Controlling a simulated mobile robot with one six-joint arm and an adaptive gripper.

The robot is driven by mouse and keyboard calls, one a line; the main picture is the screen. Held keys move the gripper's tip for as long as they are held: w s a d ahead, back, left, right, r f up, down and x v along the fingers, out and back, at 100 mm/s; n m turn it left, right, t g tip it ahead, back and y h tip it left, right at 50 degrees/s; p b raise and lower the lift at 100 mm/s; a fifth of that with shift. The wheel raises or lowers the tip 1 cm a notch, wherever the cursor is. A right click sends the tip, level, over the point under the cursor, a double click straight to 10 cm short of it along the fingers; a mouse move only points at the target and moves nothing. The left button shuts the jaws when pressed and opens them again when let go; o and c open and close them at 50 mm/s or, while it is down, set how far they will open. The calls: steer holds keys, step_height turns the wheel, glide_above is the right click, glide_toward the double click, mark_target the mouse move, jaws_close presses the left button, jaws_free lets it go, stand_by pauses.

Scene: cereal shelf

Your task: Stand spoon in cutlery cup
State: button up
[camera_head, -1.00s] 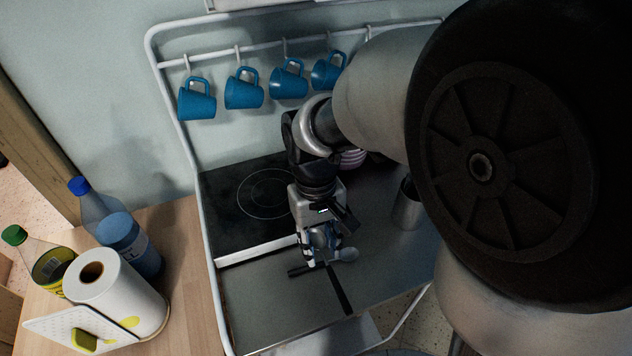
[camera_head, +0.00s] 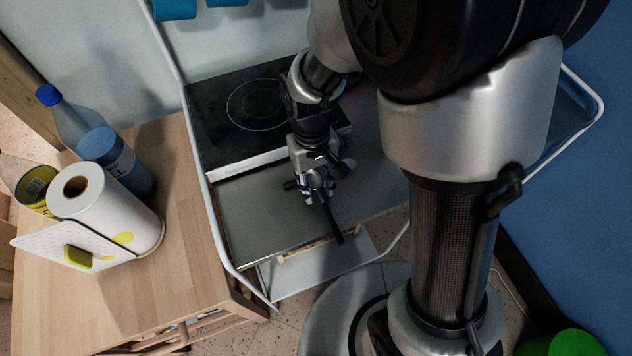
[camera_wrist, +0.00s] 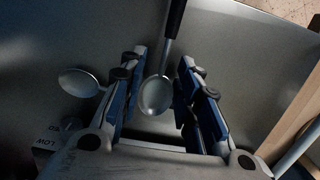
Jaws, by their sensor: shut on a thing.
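A spoon (camera_wrist: 155,95) with a metal bowl and black handle lies between my gripper's fingers in the wrist view. Its handle points away from the palm. In the head view its black handle (camera_head: 333,222) reaches toward the counter's front edge. My gripper (camera_wrist: 163,68) is shut on this spoon; it also shows low over the counter in the head view (camera_head: 317,193). A second metal utensil bowl (camera_wrist: 80,82) lies left of the fingers in the wrist view, its stem passing behind them. The cutlery cup is not visible now; my arm covers part of the counter.
The metal counter (camera_head: 250,215) has bare room left of my gripper. A black hob (camera_head: 245,110) lies behind. The wooden table (camera_head: 110,300) at left holds a paper towel roll (camera_head: 110,215) and bottles (camera_head: 105,150). Blue mugs (camera_head: 175,8) hang at the top edge.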

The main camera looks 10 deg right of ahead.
steer(key=shift+f, duration=0.4)
steer(key=o, duration=1)
steer(key=shift+o, duration=0.2)
step_height(320, 180, up, 13)
steer(key=w+p, duration=0.1)
steer(key=p, duration=0.3)
steer(key=s+d+r+m+t, duration=0.3)
steer(key=s+d+r+t, duration=0.3)
steer(key=s+d+r, duration=0.4)
step_height(320, 180, up, 3)
steer(key=shift+s+f, duration=0.15)
steer(key=shift+s, duration=1.1)
